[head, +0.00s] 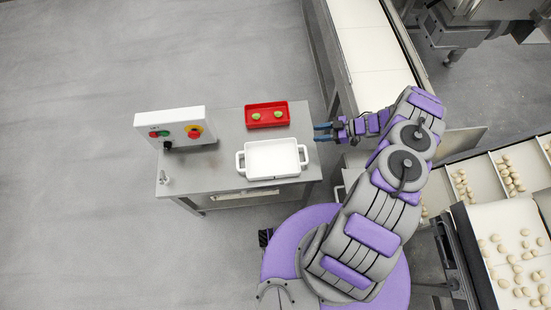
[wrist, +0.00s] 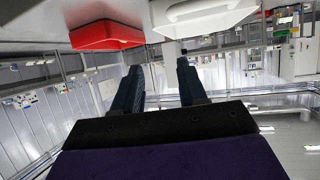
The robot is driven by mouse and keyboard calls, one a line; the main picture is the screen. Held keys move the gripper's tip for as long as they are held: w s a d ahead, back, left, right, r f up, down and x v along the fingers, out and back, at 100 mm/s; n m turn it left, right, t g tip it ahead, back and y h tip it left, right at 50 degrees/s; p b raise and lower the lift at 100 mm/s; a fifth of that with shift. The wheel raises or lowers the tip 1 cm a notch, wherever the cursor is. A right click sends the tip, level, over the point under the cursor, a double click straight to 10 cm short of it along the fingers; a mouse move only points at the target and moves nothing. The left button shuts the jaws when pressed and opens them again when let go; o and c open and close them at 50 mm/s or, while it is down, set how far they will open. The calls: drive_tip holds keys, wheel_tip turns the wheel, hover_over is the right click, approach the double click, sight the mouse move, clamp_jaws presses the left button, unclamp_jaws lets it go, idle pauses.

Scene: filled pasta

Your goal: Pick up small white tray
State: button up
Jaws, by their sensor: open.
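The small white tray (head: 272,159) sits on a grey metal table, with a handle at its left and right ends. It looks empty. In the wrist view part of the white tray (wrist: 200,22) shows at the top, right of centre. My gripper (head: 322,132) is at the table's right edge, to the right of and a little beyond the tray, apart from it. Its two blue fingers are spread with nothing between them, as the wrist view of my gripper (wrist: 160,85) shows.
A red tray (head: 267,125) with two green pieces lies just behind the white tray; the red tray (wrist: 105,36) is also at upper left in the wrist view. A control box (head: 176,128) stands at the table's left. A conveyor (head: 375,50) runs behind my gripper. Pasta trays (head: 510,240) are far right.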

drive_tip(key=b, duration=0.2)
approach(278, 140)
drive_tip(key=shift+x, duration=0.95)
drive_tip(key=shift+w+a+f, duration=0.2)
drive_tip(key=shift+w+f, duration=0.2)
drive_tip(key=shift+f, duration=0.05)
drive_tip(key=x, duration=0.2)
drive_tip(key=b+x, duration=0.1)
drive_tip(key=x, duration=0.1)
drive_tip(key=r+x, duration=0.1)
drive_tip(key=x, duration=0.1)
drive_tip(key=shift+s+a, duration=0.3)
drive_tip(key=shift+a, duration=0.15)
drive_tip(key=shift+w+a+f+b, duration=0.1)
drive_tip(key=shift+a+f+b, duration=0.1)
drive_tip(key=shift+b, duration=0.1)
drive_tip(key=shift+d, duration=0.35)
drive_tip(key=shift+a, duration=0.55)
drive_tip(key=c, duration=0.6)
clamp_jaws()
drive_tip(key=shift+d, duration=0.45)
